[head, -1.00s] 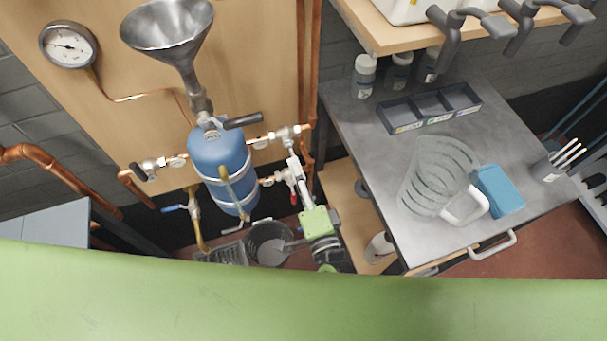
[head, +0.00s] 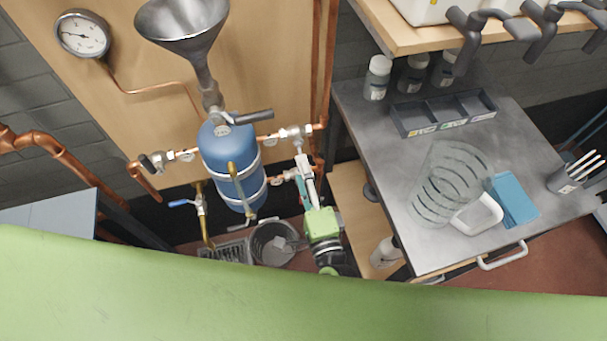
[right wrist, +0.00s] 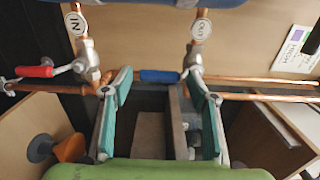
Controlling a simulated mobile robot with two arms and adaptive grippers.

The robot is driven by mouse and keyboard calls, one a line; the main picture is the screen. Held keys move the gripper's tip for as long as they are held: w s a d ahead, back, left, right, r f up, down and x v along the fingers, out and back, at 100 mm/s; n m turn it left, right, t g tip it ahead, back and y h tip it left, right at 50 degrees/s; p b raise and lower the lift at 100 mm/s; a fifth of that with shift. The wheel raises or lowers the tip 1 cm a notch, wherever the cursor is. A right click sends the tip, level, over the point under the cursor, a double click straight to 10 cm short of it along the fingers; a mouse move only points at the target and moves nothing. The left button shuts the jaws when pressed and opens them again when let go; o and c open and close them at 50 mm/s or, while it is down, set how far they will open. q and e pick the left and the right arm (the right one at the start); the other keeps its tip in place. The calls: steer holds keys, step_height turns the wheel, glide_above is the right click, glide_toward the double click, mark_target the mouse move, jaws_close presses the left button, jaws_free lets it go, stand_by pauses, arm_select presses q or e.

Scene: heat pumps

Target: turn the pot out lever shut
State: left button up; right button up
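In the right wrist view, a round OUT tag (right wrist: 202,28) hangs on a valve at the upper right, with a blue lever (right wrist: 160,75) pointing left from it. An IN tag (right wrist: 76,22) marks the left valve, which has a red lever (right wrist: 35,71). My right gripper (right wrist: 165,90) is open; its teal fingers stand either side of the blue lever, with nothing visibly held. In the head view the right gripper (head: 304,188) is by the lower right valve of the blue pot (head: 228,160). Contact with the lever cannot be told. My left gripper is out of view.
Copper pipes (head: 55,153) run along the wooden board. A bucket (head: 273,243) stands below the pot.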

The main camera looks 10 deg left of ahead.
steer(key=shift+w, duration=0.1)
stand_by(0.3)
steer(key=v, duration=1.2)
steer(key=shift+a, duration=0.1)
